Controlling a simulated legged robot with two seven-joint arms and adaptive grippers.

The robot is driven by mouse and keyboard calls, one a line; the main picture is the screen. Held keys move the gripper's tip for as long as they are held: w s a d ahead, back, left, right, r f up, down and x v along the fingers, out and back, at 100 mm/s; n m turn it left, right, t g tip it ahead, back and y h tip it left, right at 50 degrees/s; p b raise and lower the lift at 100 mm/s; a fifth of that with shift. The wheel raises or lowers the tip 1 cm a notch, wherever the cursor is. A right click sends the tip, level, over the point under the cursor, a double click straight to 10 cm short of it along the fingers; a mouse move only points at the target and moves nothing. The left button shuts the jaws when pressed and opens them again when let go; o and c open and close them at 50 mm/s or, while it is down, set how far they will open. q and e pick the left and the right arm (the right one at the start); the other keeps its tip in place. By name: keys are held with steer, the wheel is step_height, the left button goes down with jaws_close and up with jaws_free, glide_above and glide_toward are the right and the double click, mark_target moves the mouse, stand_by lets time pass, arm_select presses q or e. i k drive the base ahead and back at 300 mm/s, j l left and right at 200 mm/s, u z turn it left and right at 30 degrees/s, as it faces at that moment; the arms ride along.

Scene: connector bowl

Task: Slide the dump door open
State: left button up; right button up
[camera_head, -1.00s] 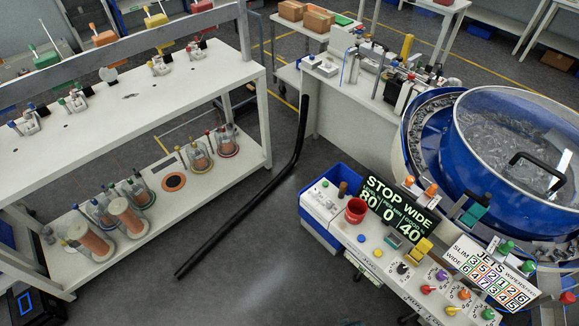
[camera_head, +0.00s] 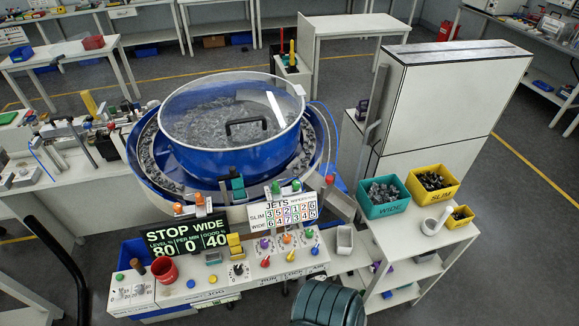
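The blue vibratory bowl (camera_head: 225,165) stands at the upper middle, with a clear lid (camera_head: 205,105) and black handle (camera_head: 246,127) over many small clear parts. I cannot pick out a dump door with certainty. A small teal block (camera_head: 237,188) and a small grey chute or tray (camera_head: 345,239) sit at the bowl's front side. The control panel (camera_head: 215,286) below has coloured knobs, a STOP WIDE display (camera_head: 187,236) and a JETS board (camera_head: 287,214). Neither of my grippers is in view.
A white side table (camera_head: 405,247) at right carries a teal bin (camera_head: 384,197), a yellow bin (camera_head: 432,182) and a smaller yellow bin (camera_head: 460,217). A tall white cabinet (camera_head: 445,95) stands behind. A dark green ribbed round thing (camera_head: 328,303) is at the bottom edge. Floor at far right is clear.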

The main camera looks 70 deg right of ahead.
mark_target(328, 179)
steer(key=z, duration=2.6)
